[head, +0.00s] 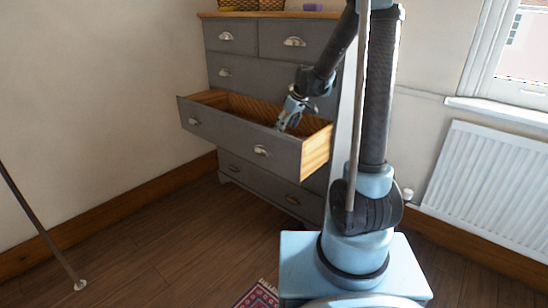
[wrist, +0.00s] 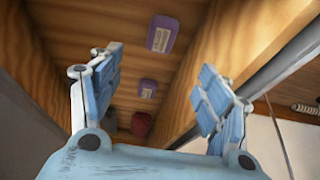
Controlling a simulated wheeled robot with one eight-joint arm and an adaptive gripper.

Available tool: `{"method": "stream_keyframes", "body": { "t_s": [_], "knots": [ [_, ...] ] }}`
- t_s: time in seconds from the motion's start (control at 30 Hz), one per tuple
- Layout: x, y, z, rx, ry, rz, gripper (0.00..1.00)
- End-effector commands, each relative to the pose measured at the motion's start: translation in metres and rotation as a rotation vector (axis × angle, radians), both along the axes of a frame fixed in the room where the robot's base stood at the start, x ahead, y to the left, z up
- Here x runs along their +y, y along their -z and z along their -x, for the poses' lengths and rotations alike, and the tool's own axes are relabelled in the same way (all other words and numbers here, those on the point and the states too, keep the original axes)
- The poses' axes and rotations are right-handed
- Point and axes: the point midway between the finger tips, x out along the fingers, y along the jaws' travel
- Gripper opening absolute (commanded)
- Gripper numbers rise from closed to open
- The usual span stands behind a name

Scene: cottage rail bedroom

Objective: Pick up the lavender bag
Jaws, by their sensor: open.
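A purple bag with a pale label (wrist: 162,33), which looks like a lavender bag, lies on the wooden bottom of the open drawer (head: 225,128). A second, smaller-looking purple thing with a label (wrist: 147,89) lies below it in the wrist view. I cannot tell which of the two is meant. My gripper (head: 284,126) is at the drawer's right part, pointing down into it. In the wrist view my gripper (wrist: 158,66) is open, with nothing between its fingers; the purple things show beyond them, apart from the fingers.
A dark red thing (wrist: 141,124) also lies in the drawer. The drawer's wooden side wall (wrist: 235,55) runs close to the right finger. The grey dresser (head: 228,72) carries wicker baskets (head: 252,5) and a purple thing (head: 312,7) on top. Floor at left is mostly clear.

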Motion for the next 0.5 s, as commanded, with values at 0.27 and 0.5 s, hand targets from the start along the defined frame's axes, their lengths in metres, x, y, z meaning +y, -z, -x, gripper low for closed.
{"method": "stream_keyframes", "body": {
  "t_s": [0.27, 0.5],
  "knots": [
    [0.011, 0.034, -0.009, 0.000, 0.000, 0.000, 0.70],
    [0.020, 0.062, -0.016, 0.000, 0.001, 0.000, 0.70]
  ]
}}
